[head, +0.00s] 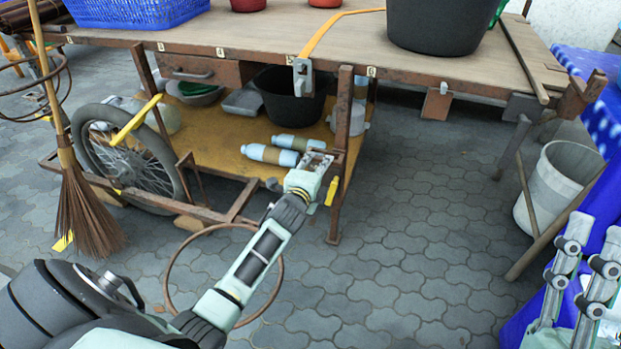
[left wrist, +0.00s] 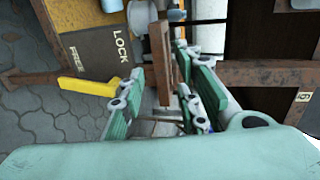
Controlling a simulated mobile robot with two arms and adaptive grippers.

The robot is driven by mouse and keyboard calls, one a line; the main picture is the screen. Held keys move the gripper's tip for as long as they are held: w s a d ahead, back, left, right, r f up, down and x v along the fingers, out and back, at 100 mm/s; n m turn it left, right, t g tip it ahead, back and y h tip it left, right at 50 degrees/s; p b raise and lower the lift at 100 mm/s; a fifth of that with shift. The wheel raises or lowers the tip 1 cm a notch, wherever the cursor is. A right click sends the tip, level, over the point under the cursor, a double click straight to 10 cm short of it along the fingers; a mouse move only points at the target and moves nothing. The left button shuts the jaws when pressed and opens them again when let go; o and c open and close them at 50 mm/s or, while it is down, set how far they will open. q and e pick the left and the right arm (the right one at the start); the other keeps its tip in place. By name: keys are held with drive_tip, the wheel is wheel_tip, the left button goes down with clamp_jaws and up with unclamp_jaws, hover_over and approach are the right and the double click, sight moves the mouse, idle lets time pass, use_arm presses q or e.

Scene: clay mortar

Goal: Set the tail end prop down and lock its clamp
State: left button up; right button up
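My left gripper (head: 318,160) is at the rusty upright post (head: 344,120) under the cart's front edge. In the left wrist view my left gripper's fingers (left wrist: 165,105) are apart, with a rusty bar (left wrist: 160,50) between them; I cannot tell whether they touch it. A yellow clamp lever (head: 333,190) hangs beside the gripper. In the left wrist view the lever (left wrist: 90,87) lies by the word FREE on a dark plate (left wrist: 100,45), away from LOCK. The post's lower end (head: 334,236) is near the paving; contact is unclear. My right gripper (head: 580,270) is open and empty at bottom right.
The wooden cart top (head: 260,38) carries a blue basket (head: 135,12) and a black tub (head: 440,22). Bottles (head: 270,154) lie on the lower shelf. A spoked wheel (head: 130,160) and a broom (head: 85,210) stand left. A white bucket (head: 560,190) stands right; the middle paving is clear.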

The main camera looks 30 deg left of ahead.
use_arm(q)
drive_tip(key=v, duration=0.7)
drive_tip(key=shift+s, duration=0.15)
drive_tip(key=shift+d+r, duration=0.1)
